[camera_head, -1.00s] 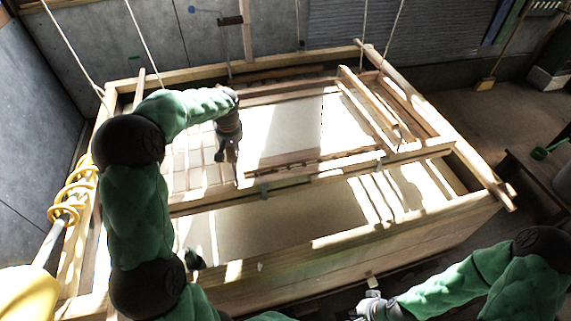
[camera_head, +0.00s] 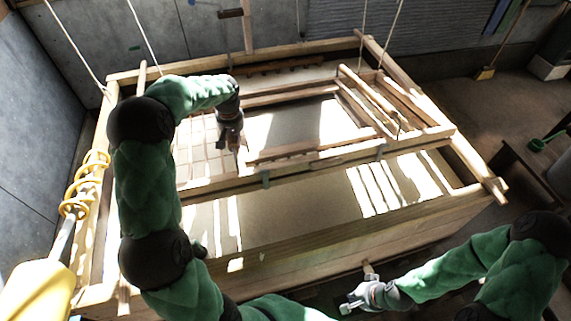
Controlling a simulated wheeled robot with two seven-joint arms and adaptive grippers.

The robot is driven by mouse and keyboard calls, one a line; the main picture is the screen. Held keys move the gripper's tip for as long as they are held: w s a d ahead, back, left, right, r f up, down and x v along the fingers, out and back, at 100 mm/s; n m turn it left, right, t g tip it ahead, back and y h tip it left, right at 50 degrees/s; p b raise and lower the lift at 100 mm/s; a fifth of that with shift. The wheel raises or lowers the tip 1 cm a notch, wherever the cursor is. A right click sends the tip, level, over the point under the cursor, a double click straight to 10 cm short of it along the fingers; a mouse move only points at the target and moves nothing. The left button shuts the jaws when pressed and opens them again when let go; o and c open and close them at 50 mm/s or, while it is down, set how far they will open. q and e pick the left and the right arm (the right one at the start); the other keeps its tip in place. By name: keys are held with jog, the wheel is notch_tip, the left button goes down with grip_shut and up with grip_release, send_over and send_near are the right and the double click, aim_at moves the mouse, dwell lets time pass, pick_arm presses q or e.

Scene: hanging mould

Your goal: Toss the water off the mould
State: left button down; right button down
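The mould is a wooden frame (camera_head: 330,160) with a pale screen, lying over a large wooden vat (camera_head: 360,228). Pale sunlit patches and shadow stripes cover its surface, so I cannot tell water from glare. My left gripper (camera_head: 236,158) points down over the left part of the mould, close to a wooden bar. Whether its fingers are closed on anything is too small to tell. My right gripper (camera_head: 345,304) is in front of the vat's near wall, apart from the mould, with its fingers seemingly spread and empty.
Ropes (camera_head: 128,32) hang from above near the vat's corners. A yellow coil (camera_head: 85,180) and a yellow object (camera_head: 35,292) are at the left. Walls stand close at the left and back. Open floor (camera_head: 480,125) lies to the right.

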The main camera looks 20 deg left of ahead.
pick_arm(q)
jog(key=shift+f+t+y+b, duration=0.55)
jog(key=shift+t+y+b, duration=0.3)
jog(key=shift+b, duration=2.9)
jog(key=shift+r, duration=0.1)
jog(key=c, duration=1.1)
grip_release()
jog(key=shift+s, duration=0.1)
jog(key=shift+o, duration=1.1)
jog(key=shift+s+d, duration=0.1)
jog(key=shift+f, duration=0.3)
jog(key=v, duration=1.2)
